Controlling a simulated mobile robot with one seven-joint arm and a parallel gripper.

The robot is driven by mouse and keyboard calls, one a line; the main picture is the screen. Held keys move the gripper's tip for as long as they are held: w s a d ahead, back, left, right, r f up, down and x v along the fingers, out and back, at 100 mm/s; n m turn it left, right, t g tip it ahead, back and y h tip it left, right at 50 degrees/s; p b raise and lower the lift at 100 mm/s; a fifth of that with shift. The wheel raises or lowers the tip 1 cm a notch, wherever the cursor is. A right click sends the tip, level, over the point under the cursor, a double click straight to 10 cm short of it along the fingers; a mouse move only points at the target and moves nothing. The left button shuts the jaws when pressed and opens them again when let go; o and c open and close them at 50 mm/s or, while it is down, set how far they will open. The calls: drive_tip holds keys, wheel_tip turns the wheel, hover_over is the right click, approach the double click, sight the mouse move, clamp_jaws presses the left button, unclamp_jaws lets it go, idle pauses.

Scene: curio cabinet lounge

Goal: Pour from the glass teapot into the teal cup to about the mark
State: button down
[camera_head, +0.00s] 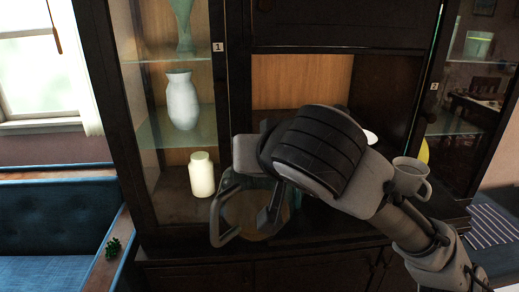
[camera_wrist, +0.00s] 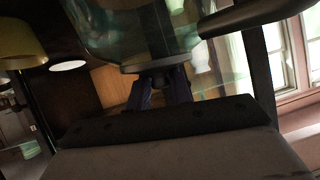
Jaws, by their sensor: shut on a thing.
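In the head view my gripper (camera_head: 243,222) is shut on the teapot at the cabinet's front. A grey-looking cup (camera_head: 411,176) with a handle stands right of my wrist, partly beside my arm. I cannot make out a clearly teal cup or a mark.
A cream jar (camera_head: 202,175) stands left of my gripper, below a pale vase (camera_head: 181,100) on a glass shelf. A white dish (camera_head: 370,137) and a yellow object (camera_head: 423,154) are behind my arm. Dark cabinet posts (camera_head: 238,60) stand close by. A blue sofa (camera_head: 50,215) is at left.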

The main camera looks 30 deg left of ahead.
drive_tip(key=shift+w+r+m+g+p, duration=0.2)
drive_tip(key=shift+w+m+g+p, duration=0.15)
drive_tip(key=shift+g+p, duration=0.25)
drive_tip(key=shift+w+m+g+p, duration=0.25)
drive_tip(key=shift+w+g+p, duration=0.3)
drive_tip(key=shift+p, duration=0.3)
drive_tip(key=shift+w+r+p, duration=0.2)
drive_tip(key=shift+w+p, duration=0.05)
drive_tip(key=shift+p, duration=0.15)
drive_tip(key=shift+w+d+r+m+g+p, duration=0.15)
drive_tip(key=shift+w+m+g+p, duration=0.25)
drive_tip(key=shift+w+g+p, duration=0.4)
drive_tip(key=shift+w+r+m+g+p, duration=0.35)
drive_tip(key=shift+r+g+p, duration=0.25)
drive_tip(key=shift+p, duration=1.05)
idle(0.5)
drive_tip(key=shift+w+d+r+g, duration=0.1)
drive_tip(key=shift+w+r+g, duration=0.2)
drive_tip(key=shift+w+g, duration=0.25)
idle(2.6)
